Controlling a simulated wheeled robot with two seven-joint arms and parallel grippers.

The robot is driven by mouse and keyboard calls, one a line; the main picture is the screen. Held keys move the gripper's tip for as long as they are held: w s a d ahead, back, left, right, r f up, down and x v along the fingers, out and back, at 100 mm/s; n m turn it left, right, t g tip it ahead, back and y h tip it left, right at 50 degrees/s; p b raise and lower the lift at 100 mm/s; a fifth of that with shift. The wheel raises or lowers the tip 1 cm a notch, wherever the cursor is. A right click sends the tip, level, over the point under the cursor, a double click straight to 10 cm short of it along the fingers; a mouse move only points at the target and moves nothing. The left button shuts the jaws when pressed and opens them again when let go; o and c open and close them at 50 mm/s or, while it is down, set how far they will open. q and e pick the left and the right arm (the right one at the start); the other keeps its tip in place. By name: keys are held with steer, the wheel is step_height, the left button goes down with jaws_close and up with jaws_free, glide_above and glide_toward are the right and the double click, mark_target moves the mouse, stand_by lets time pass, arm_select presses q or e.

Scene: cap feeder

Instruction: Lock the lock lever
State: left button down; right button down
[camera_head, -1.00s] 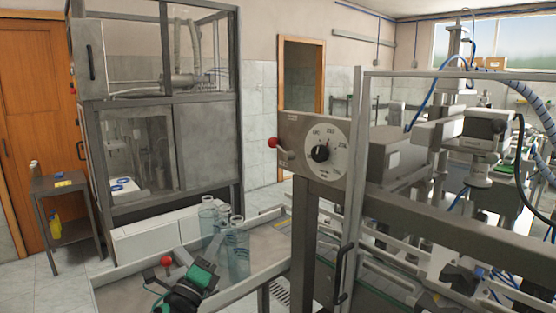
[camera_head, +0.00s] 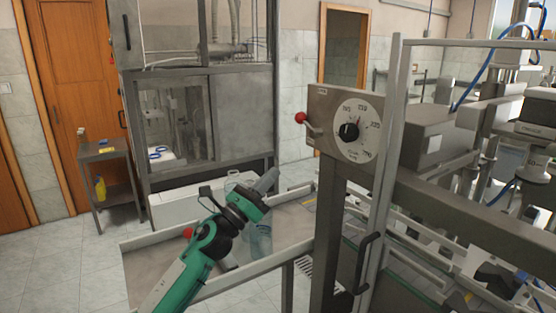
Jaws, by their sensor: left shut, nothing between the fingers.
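A lever with a red ball knob (camera_head: 300,118) sticks out from the left side of the grey dial panel (camera_head: 325,103). A second red knob (camera_head: 188,233) shows low at the metal tray table, partly hidden by my green left arm. I cannot tell from the picture which one is the lock lever. My left gripper (camera_head: 268,179) is raised over the tray table, below and left of the dial panel. It is shut and empty, apart from both knobs. My right gripper is not in view.
The metal tray table (camera_head: 145,282) holds clear bottles (camera_head: 262,238), mostly hidden behind my arm. A steel post and rail frame (camera_head: 386,150) with a black handle (camera_head: 364,265) stands right of the panel. A small side table (camera_head: 103,153) stands at left.

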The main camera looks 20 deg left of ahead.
mark_target(308, 125)
arm_select(q)
steer(key=p+x, duration=0.1)
steer(key=x, duration=0.2)
steer(key=r+p+x, duration=0.1)
steer(key=p+x, duration=0.1)
steer(key=x, duration=0.1)
steer(key=p+x, duration=0.1)
steer(key=x, duration=0.3)
steer(key=shift+s+a+r+p, duration=0.2)
steer(key=shift+s+p, duration=0.05)
steer(key=shift+p, duration=0.1)
steer(key=shift+w+a+r+p, duration=0.1)
steer(key=shift+w+r+p, duration=0.15)
steer(key=shift+r+p, duration=0.55)
steer(key=shift+r+b, duration=0.15)
steer(key=shift+b, duration=0.15)
